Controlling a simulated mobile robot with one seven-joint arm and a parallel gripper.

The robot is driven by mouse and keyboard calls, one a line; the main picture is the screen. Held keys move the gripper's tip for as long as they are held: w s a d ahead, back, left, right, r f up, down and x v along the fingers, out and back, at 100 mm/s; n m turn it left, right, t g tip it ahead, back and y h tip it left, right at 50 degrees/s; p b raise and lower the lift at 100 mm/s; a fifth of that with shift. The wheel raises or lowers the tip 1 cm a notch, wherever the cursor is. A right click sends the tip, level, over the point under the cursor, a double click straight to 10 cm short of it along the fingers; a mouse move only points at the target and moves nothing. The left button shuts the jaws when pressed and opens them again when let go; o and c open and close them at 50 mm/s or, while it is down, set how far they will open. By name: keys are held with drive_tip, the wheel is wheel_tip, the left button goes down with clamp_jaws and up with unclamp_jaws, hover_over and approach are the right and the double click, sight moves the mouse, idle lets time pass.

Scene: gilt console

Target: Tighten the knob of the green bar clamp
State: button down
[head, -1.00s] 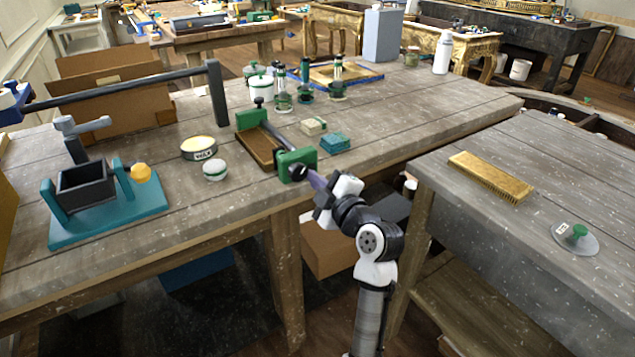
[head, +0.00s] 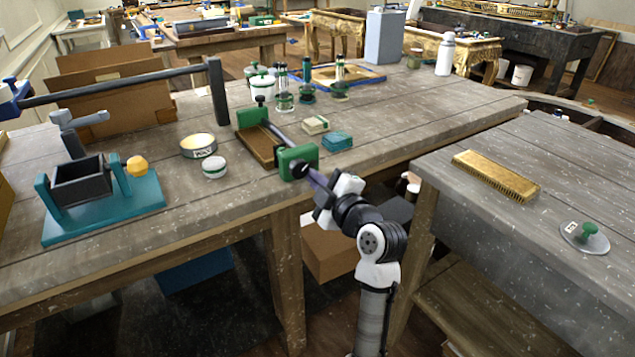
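The green bar clamp lies on the wooden workbench, with its green near jaw (head: 298,160) at the bench's front edge and its green far jaw (head: 250,117) further back. A grey bar joins the jaws beside a brown wooden piece (head: 258,146). A black knob (head: 300,169) is on the near jaw's front side. My gripper (head: 312,177) reaches up to this knob from the lower right, its purplish fingers at or against it. The fingers are small and overlap in this view, so I cannot tell their gap or whether they grip the knob.
Left of the clamp are a tin (head: 198,146), a white round jar (head: 214,168) and a teal stand with a dark box (head: 110,215). A teal block (head: 337,141) lies to its right. A second table with a brush (head: 495,174) stands right of my arm.

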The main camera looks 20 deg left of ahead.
drive_tip(key=shift+s+a+b, duration=0.1)
drive_tip(key=shift+a+b, duration=0.1)
drive_tip(key=shift+b, duration=0.3)
drive_tip(key=shift+d, duration=0.1)
drive_tip(key=b+v, duration=0.1)
drive_tip(key=v, duration=0.5)
drive_tip(key=shift+d+b, duration=0.2)
drive_tip(key=shift+b, duration=0.15)
